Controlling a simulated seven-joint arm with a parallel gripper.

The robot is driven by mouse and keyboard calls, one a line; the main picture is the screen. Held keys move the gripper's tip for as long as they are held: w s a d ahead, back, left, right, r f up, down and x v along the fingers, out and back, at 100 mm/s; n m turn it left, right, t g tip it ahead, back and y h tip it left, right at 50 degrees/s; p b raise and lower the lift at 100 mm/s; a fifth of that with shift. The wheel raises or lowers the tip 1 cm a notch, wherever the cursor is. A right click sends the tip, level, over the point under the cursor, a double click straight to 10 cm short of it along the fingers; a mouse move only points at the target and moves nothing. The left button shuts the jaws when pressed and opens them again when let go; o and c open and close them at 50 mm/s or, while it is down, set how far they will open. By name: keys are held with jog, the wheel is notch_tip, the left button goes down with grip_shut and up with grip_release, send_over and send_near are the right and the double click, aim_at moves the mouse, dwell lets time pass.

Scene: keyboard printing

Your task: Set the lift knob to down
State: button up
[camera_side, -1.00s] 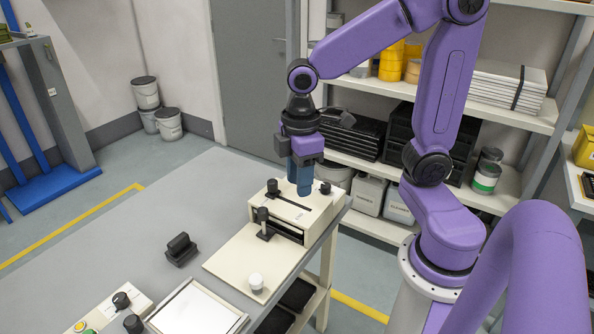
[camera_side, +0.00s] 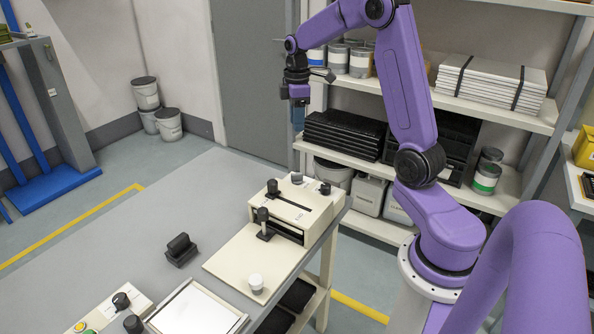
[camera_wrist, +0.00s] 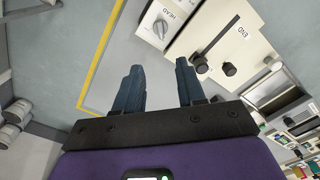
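A cream box (camera_side: 318,211) stands at the table's far right corner. In the wrist view, a grey pointer knob (camera_wrist: 160,27) has a label that seems to read HEAD. I see no lift label, so I cannot tell which knob is the lift knob or its setting. My gripper (camera_side: 298,118) hangs above and behind the box, clear of it. In the wrist view my gripper (camera_wrist: 158,80) has its two blue fingers apart, with nothing between them.
A cream board with a black upright handle (camera_side: 262,218) and white knob (camera_side: 256,283) lies in front of the box. A black block (camera_side: 180,250), a white-topped frame (camera_side: 197,310) and a control panel (camera_side: 108,312) are nearer. Shelves stand behind. The table's left is clear.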

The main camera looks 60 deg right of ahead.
aim_at(297, 178)
notch_tip(297, 178, down, 17)
jog(key=shift+f, duration=0.1)
dwell(0.5)
grip_shut()
